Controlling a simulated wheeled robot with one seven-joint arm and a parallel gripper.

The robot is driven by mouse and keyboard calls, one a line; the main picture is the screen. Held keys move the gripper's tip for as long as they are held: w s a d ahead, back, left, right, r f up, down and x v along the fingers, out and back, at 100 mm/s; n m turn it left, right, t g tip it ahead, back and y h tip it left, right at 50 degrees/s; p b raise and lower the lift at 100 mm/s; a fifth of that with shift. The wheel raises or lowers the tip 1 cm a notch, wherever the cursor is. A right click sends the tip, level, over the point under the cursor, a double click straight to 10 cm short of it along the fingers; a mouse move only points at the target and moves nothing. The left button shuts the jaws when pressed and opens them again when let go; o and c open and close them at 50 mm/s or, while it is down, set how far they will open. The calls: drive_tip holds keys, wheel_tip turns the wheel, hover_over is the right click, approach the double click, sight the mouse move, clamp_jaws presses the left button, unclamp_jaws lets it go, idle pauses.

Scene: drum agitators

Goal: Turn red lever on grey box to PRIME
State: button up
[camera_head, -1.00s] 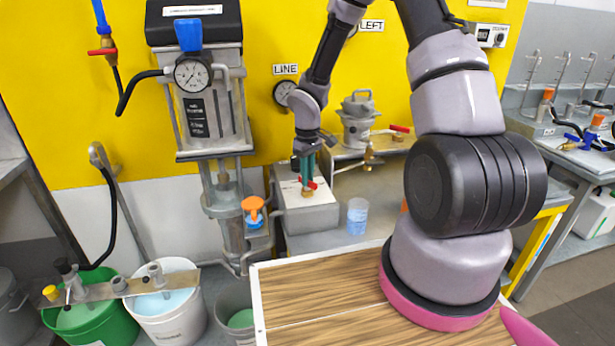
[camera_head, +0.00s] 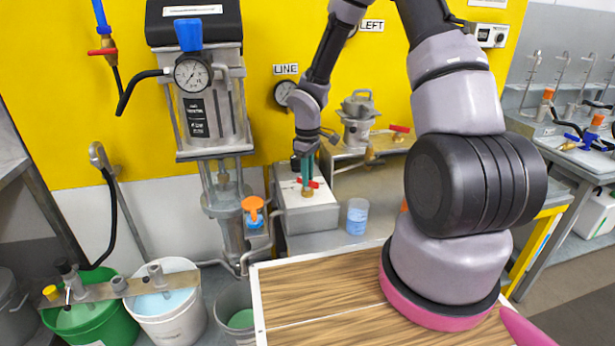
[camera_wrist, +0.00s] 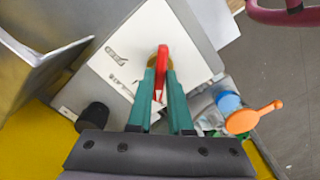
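The grey box (camera_head: 309,216) stands on the bench behind the wooden top, with a pale top plate. In the wrist view its plate (camera_wrist: 122,62) carries small printed marks and a label too small to read. The red lever (camera_wrist: 161,63) stands near the plate's middle. My gripper (camera_wrist: 161,74) reaches down over it, with one teal finger on each side and little gap at the lever. In the head view my gripper (camera_head: 307,180) is low over the box, with red showing at the fingertips. The fingers hide part of the lever.
A black knob (camera_wrist: 93,116) is at the plate's edge. An orange-handled valve (camera_head: 253,205) stands left of the box. A cup of blue liquid (camera_head: 357,216) stands to its right. A pot and red-handled brass valve (camera_head: 385,132) are behind. The wooden top (camera_head: 330,295) is clear in front.

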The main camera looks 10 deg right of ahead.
drive_tip(key=o, duration=0.3)
drive_tip(key=shift+r, duration=0.15)
wheel_tip(320, 180, up, 11)
drive_tip(key=shift+f, duration=0.2)
drive_tip(key=s+d+r+m+t, duration=0.1)
drive_tip(key=s+d+r+m, duration=0.2)
drive_tip(key=r, duration=0.5)
drive_tip(key=s+d+r+m+t, duration=0.2)
drive_tip(key=s+r+m, duration=0.15)
drive_tip(key=r, duration=0.45)
drive_tip(key=s+r+m+t+y, duration=0.2)
drive_tip(key=s+r+m+t, duration=0.2)
drive_tip(key=s+r+m, duration=0.3)
drive_tip(key=s+d+r, duration=0.1)
drive_tip(key=s+r, duration=0.4)
drive_tip(key=s, duration=0.3)
drive_tip(key=shift+s, duration=0.15)
